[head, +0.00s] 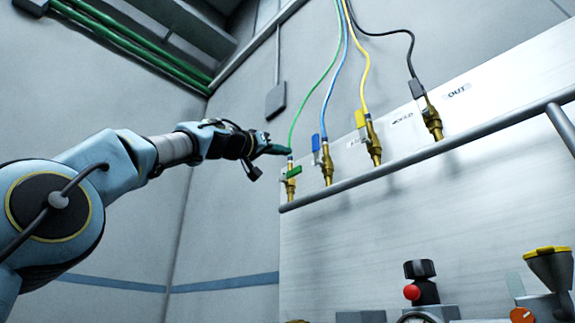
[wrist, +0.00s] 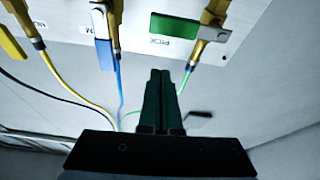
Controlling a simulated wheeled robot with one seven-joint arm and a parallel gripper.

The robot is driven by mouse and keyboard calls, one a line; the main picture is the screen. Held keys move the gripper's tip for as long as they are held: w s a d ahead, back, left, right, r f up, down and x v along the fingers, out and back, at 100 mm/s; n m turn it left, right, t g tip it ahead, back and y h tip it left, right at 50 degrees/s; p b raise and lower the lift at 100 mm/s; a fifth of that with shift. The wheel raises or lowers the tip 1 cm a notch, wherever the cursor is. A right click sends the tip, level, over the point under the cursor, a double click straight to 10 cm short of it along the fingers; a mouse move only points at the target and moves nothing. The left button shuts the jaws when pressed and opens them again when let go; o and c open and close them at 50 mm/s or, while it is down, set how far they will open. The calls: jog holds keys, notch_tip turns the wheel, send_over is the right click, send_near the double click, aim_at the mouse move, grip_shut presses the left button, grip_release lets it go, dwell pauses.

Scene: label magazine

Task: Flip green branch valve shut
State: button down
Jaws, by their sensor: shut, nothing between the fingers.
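The green branch valve has a brass body (head: 291,190) and a flat green handle (head: 293,171) at the left end of the valve row. In the wrist view the green handle (wrist: 174,28) lies crosswise to its brass body (wrist: 210,30), pointing left over the panel. My gripper (head: 287,150) is shut and empty, just above the green handle in the head view. In the wrist view its dark green fingertips (wrist: 160,73) lie together below the handle in the picture, with a visible gap. Whether anything touches out of sight, I cannot tell.
Blue (head: 316,143), yellow (head: 360,119) and black (head: 416,88) handles stand in line with their valves to the right. Coloured hoses rise from the valve tops. A grey rail (head: 420,157) runs in front of the panel below them.

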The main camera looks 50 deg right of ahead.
jog(key=b+v, duration=0.4)
jog(key=v, duration=0.3)
jog(key=shift+b, duration=0.3)
jog(key=shift+w+f, duration=0.1)
jog(key=shift+w, duration=0.05)
